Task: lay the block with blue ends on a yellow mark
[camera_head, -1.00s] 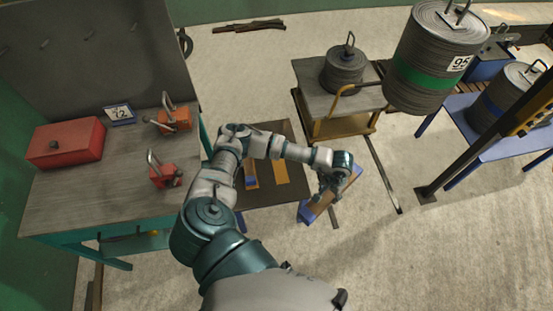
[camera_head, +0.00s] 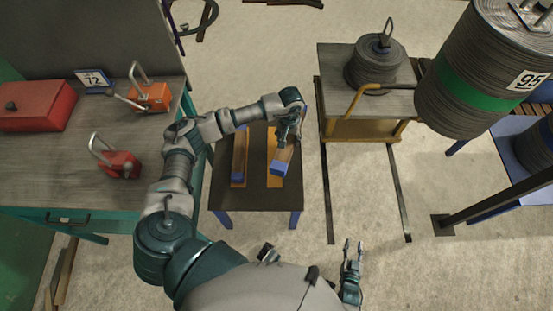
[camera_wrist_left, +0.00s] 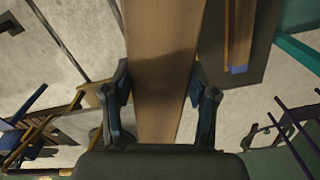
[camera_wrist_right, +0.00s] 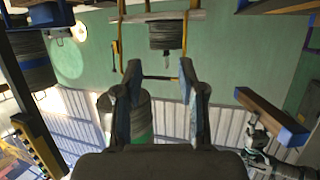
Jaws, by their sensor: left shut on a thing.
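My left gripper (camera_head: 287,137) is shut on a wooden block with blue ends (camera_head: 279,168). In the left wrist view, its brown face (camera_wrist_left: 160,60) fills the gap between the fingers. The block is over the right yellow mark (camera_head: 274,182) on a dark low table (camera_head: 254,198), slightly turned against it; I cannot tell whether it touches. Another blue-ended block (camera_head: 239,155) lies on the left yellow mark (camera_head: 237,184). My right gripper (camera_head: 352,258) is open and empty, off the table's lower right. The right wrist view shows the held block (camera_wrist_right: 267,113).
A workbench (camera_head: 60,165) with a red box (camera_head: 35,106) and orange-red padlock-like objects (camera_head: 150,97) stands left. A wooden cart (camera_head: 365,125) with a grey weight (camera_head: 375,65) stands right, near floor rails (camera_head: 327,190). A large weight marked 95 (camera_head: 480,75) is at upper right.

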